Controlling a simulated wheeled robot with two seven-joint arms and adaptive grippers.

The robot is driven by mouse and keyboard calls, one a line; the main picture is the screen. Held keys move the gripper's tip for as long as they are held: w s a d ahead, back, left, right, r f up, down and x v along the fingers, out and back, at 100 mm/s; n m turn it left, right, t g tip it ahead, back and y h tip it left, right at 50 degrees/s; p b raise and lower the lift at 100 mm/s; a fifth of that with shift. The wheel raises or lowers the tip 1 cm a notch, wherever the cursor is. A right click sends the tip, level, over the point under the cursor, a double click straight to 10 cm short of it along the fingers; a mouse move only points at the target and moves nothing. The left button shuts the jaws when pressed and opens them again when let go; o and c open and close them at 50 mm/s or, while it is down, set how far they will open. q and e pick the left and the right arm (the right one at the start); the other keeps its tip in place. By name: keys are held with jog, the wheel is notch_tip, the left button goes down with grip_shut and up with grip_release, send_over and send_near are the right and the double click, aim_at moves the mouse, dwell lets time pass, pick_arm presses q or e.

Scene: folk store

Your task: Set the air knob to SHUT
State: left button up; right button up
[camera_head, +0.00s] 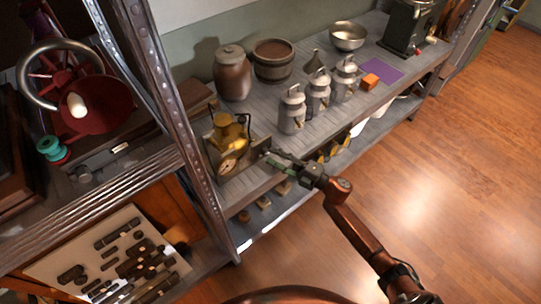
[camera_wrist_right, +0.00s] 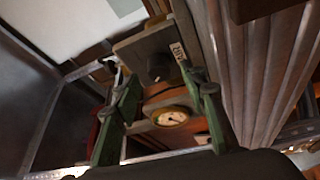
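A brass apparatus (camera_head: 230,133) with a round gauge (camera_head: 228,165) stands on the near end of the grey shelf. In the right wrist view a dark round knob (camera_wrist_right: 158,67) sits on a grey plate (camera_wrist_right: 134,46) beside a pale label reading AIR (camera_wrist_right: 178,51). The gauge also shows there below the plate (camera_wrist_right: 170,117). My right gripper (camera_head: 268,157) is beside the apparatus at the shelf's front edge. Its two green fingers (camera_wrist_right: 160,77) are apart, with the knob seen between their tips. Contact with the knob cannot be told. The knob's setting is not readable. My left gripper is not in view.
A metal upright (camera_head: 165,90) rises left of the apparatus. The wooden floor (camera_head: 460,150) at right is clear.

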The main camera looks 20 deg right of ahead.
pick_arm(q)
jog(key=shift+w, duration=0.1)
pick_arm(e)
jog(key=v, duration=1)
